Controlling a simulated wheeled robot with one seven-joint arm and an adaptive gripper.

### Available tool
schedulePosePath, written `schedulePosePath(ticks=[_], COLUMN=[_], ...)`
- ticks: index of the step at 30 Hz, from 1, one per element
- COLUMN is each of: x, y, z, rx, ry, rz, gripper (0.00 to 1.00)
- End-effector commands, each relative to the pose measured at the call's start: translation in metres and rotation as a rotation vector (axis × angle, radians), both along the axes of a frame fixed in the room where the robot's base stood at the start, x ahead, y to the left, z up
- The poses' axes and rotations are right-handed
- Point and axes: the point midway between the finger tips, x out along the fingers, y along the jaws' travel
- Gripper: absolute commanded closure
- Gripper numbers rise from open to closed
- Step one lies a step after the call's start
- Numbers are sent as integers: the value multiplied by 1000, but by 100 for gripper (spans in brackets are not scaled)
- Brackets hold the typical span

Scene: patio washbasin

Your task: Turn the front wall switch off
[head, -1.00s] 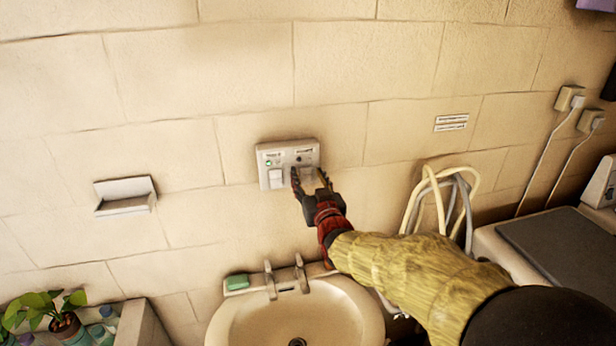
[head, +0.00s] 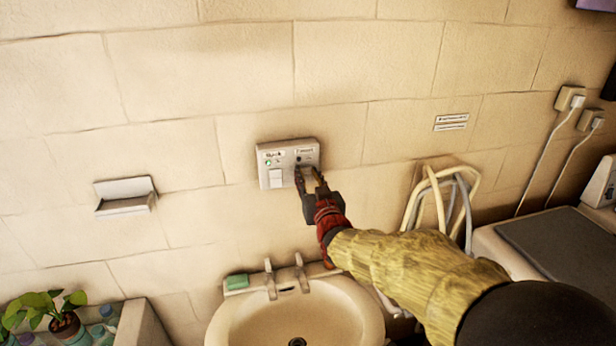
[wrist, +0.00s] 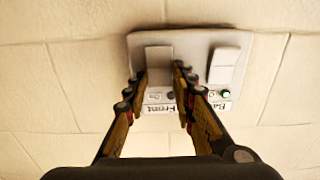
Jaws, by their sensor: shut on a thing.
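A pale switch plate (head: 263,172) is on the tiled wall above the basin, with two rocker switches. The left rocker (head: 276,178) in the head view is the back one, with a lit green lamp above it. The front switch is the right one there; in the wrist view it is the left rocker (wrist: 158,66), next to the label "Front" (wrist: 157,109). Its lamp (wrist: 171,96) looks dark. My gripper (head: 308,172) is at the front switch. In the wrist view my gripper (wrist: 158,74) has one finger on each side of that rocker, closed on it. The fingers partly hide the plate's lower part.
The basin (head: 232,318) with two taps and a green soap (head: 237,282) stands below the plate. A soap shelf (head: 126,196) is on the wall to the left. Looped hoses (head: 432,205) hang to the right. The wall around the plate is bare.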

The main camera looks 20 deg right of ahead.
Motion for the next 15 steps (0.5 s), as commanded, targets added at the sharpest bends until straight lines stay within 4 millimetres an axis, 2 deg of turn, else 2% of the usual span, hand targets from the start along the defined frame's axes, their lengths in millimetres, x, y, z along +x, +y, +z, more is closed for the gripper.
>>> schedulePosePath(ticks=[4,15], x=[0,0], y=[0,0], z=[0,-5], rx=[0,0], ry=[0,-35], rz=[0,0], gripper=[100,100])
